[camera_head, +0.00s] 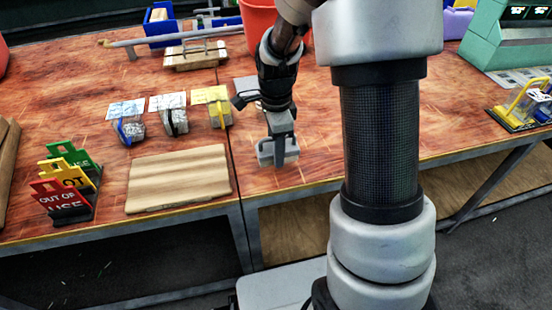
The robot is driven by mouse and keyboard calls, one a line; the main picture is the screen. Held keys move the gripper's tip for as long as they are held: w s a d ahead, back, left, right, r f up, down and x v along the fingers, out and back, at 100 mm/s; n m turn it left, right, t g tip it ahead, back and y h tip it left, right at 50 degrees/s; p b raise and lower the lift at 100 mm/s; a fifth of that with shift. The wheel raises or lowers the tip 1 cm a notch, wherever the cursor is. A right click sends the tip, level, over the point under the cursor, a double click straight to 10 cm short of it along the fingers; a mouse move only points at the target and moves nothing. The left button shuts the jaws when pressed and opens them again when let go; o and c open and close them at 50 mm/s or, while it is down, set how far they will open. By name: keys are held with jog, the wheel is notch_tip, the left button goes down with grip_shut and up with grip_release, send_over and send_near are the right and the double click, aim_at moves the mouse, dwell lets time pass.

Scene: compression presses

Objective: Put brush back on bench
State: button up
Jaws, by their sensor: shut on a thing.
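My gripper (277,152) points down over the front part of the wooden bench (80,90), right of the pale wooden board. It is shut on a small grey thing at its fingertips. The thing is too small and too covered by the fingers for me to tell for sure that it is the brush. I see no other brush on the bench. I cannot tell how high the gripper is above the bench top.
A pale wooden board (180,180) lies at the front edge. Left of it stand red, yellow and green signs (68,182). Several wrapped blocks (172,118) lie behind it. A red bucket (262,18) and a blue bin (163,28) stand at the back. My arm hides part of the bench.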

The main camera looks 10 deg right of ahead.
jog(key=shift+f, duration=1.55)
jog(key=shift+f+b, duration=0.1)
jog(key=shift+b, duration=0.25)
jog(key=shift+f, duration=0.15)
jog(key=o, duration=1.1)
jog(key=shift+r, duration=0.2)
